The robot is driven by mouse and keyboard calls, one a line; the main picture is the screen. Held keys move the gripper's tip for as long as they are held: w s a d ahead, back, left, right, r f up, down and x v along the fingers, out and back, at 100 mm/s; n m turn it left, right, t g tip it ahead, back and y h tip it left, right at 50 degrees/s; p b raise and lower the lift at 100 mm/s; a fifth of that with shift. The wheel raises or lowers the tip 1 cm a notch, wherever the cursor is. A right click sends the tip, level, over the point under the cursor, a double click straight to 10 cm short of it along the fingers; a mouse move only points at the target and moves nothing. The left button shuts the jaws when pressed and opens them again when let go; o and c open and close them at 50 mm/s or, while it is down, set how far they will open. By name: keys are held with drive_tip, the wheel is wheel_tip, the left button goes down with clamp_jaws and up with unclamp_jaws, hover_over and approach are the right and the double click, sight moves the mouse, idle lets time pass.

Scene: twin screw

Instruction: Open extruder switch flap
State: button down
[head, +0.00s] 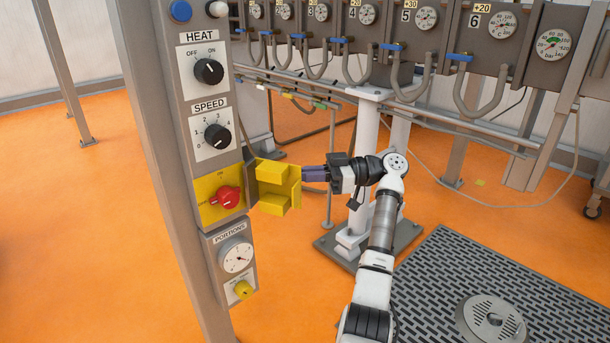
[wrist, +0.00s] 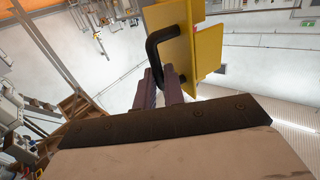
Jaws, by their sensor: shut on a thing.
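The yellow extruder switch flap (head: 277,190) stands swung out to the right of the control column, hinged near the yellow switch plate (head: 208,210). The red rotary switch (head: 228,197) on that plate is exposed. My gripper (head: 306,174) reaches the flap from the right. In the wrist view the flap (wrist: 175,42) shows at the upper right with a black handle (wrist: 152,50) on it. My gripper (wrist: 168,85) is shut on this handle, near its lower end. In the head view the handle is hidden.
The HEAT knob (head: 209,71) and SPEED knob (head: 217,137) sit above the switch on the column. A PORTIONS dial (head: 235,258) is below it. Gauges and pipes (head: 410,55) line the back. A white post (head: 365,130) stands behind my wrist. Orange floor is free at left.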

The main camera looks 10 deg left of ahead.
drive_tip(key=shift+a+r, duration=0.2)
drive_tip(key=shift+r, duration=0.25)
drive_tip(key=c, duration=1.5)
unclamp_jaws()
drive_tip(key=shift+w+a, duration=0.1)
drive_tip(key=v, duration=1.4)
drive_tip(key=shift+f+b, duration=0.4)
drive_tip(key=shift+b, duration=0.05)
